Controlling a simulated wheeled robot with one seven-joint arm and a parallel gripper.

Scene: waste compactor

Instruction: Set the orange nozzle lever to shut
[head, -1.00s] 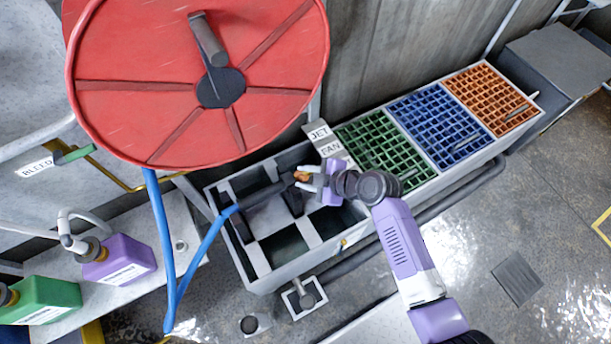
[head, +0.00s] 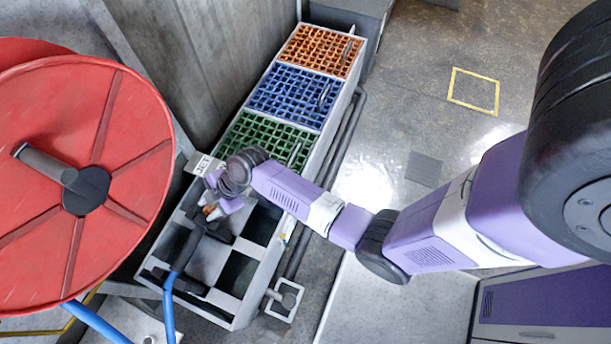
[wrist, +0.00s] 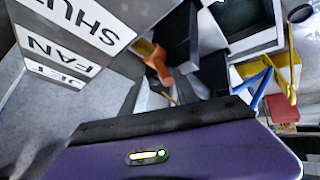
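The orange nozzle lever (head: 208,210) shows as a small patch at my gripper's fingers in the head view. In the wrist view the orange lever (wrist: 158,60) is beside a dark nozzle body (wrist: 181,36), above my purple palm. My gripper (head: 215,205) is right at the lever, over the grey sink. Whether its fingers touch or grip the lever is hidden. A label plate (wrist: 75,35) reads SHUT, FAN and JET in the wrist view, upside down, left of the lever. In the head view the plate (head: 203,164) is partly covered by my gripper.
A big red hose reel (head: 85,190) stands left of the sink, with a blue hose (head: 168,305) running to the nozzle. Green (head: 265,133), blue (head: 295,95) and orange (head: 320,50) grates lie beyond the sink. Open floor (head: 420,130) is on the right.

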